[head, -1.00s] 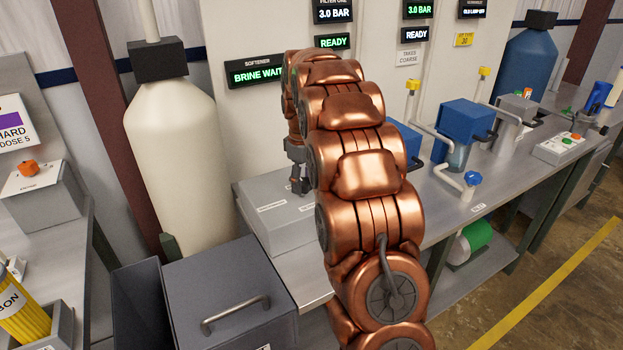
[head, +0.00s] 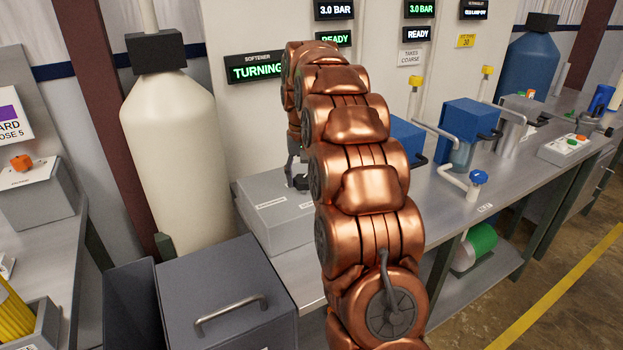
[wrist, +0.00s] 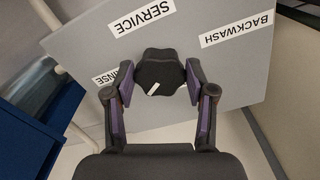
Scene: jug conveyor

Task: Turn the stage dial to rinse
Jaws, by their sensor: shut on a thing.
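The stage dial (wrist: 160,70) is a dark lobed knob with a white mark, on top of a grey box (head: 275,208). In the wrist view the mark is on the dial's lower part and slants down-left. The rinse label (wrist: 112,77) is left of the dial, partly hidden by a finger. The service label (wrist: 141,16) is above and the backwash label (wrist: 237,29) is upper right. My gripper (wrist: 158,84) is shut on the dial, one purple-padded finger on each side. In the head view my gripper (head: 298,177) is over the box, partly hidden by my arm.
The softener display (head: 255,69) reads TURNING. A large cream tank (head: 175,155) stands left of the box, and a dark lidded bin (head: 225,300) with a handle is in front. Blue-topped equipment (head: 468,125) stands on the bench to the right.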

